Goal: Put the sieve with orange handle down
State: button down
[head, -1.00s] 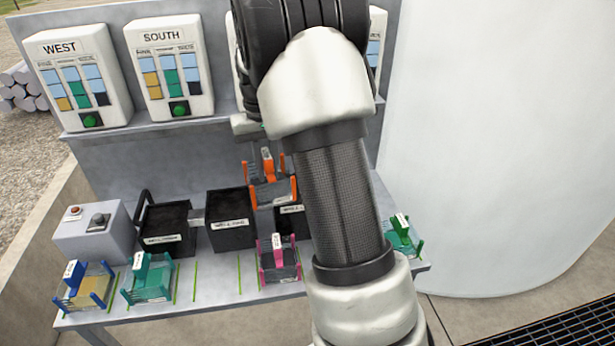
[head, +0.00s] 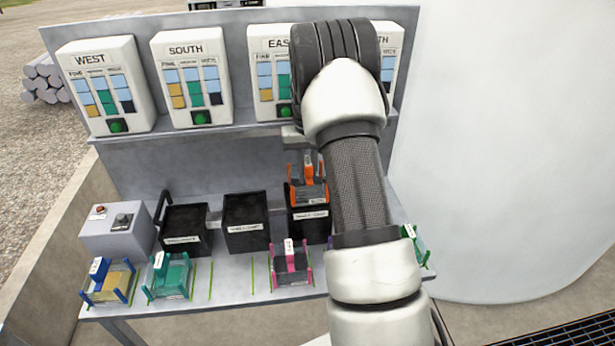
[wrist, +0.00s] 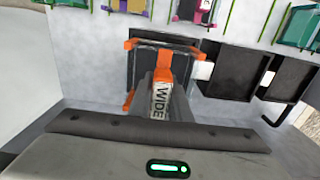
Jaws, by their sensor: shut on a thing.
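The sieve with orange handle (head: 309,194) hangs from my gripper (head: 307,160), which is shut on its handle. In the head view the sieve is over or just in front of the right black bin (head: 313,227). In the wrist view the sieve (wrist: 163,43) shows its orange corners above a dark bin, and its handle label reads WIDE. My gripper's fingers (wrist: 163,88) close around the handle there. I cannot tell whether the sieve touches the bin. My arm hides part of the right side.
Two more black bins (head: 187,228) (head: 245,222) stand to the left. A grey control box (head: 117,232) is at far left. Blue (head: 108,283), teal (head: 167,277), pink (head: 291,265) and green (head: 418,245) sieves line the front edge. Green lines mark a free gap between teal and pink.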

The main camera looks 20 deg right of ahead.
jog(key=shift+f, duration=0.85)
jog(key=shift+f, duration=0.1)
jog(key=c, duration=1.6)
grip_release()
jog(key=shift+c, duration=0.2)
